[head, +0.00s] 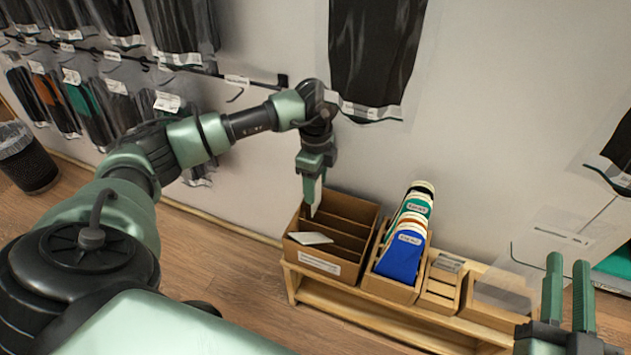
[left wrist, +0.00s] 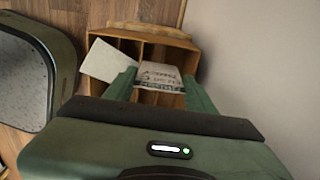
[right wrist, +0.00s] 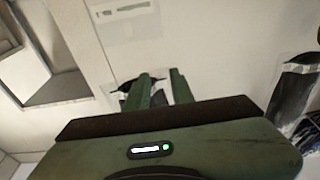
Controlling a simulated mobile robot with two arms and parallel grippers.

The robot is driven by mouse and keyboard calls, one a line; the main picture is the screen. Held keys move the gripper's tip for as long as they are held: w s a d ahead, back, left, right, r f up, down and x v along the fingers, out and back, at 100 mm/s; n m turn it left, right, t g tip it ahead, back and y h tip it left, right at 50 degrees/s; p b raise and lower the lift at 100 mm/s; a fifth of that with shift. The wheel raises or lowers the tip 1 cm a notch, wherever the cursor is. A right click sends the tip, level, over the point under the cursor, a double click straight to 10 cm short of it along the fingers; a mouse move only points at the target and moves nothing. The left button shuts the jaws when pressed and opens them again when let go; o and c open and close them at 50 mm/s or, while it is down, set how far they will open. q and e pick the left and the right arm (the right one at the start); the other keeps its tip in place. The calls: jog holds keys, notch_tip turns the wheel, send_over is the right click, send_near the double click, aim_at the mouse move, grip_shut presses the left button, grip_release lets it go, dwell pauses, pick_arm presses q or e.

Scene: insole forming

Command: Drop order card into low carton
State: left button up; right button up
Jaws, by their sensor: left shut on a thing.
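The low carton (head: 322,278) is a brown box with dividers, standing on a wooden bench below the wall. My left gripper (head: 312,190) points down over the carton. In the left wrist view, my left gripper (left wrist: 161,84) is shut on a white order card (left wrist: 160,76) with dark print, held over the carton (left wrist: 187,47). Another white flat piece (head: 310,238) rests at the carton's left corner; it also shows in the left wrist view (left wrist: 100,61). My right gripper (head: 568,262) is open and empty, away from the carton; its fingers also show in the right wrist view (right wrist: 158,82).
Right of the carton, a box holds blue, green and other coloured insoles (head: 403,252). Smaller wooden boxes (head: 441,285) follow on the same bench (head: 385,318). Packaged dark goods (head: 375,50) hang on the wall. A black waste bin (head: 27,160) stands at far left.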

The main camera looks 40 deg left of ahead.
pick_arm(q)
jog(key=o, duration=1.3)
pick_arm(e)
jog(key=shift+r, duration=0.1)
pick_arm(q)
notch_tip(320, 180, up, 9)
jog(key=p, duration=0.2)
jog(key=shift+f+p, duration=0.15)
jog(key=shift+p, duration=0.15)
pick_arm(e)
notch_tip(320, 180, down, 12)
jog(key=s+d+g+h, duration=0.2)
jog(key=g, duration=0.4)
jog(key=shift+s+r+g, duration=0.2)
jog(key=shift+g, duration=0.2)
jog(key=shift+d, duration=0.1)
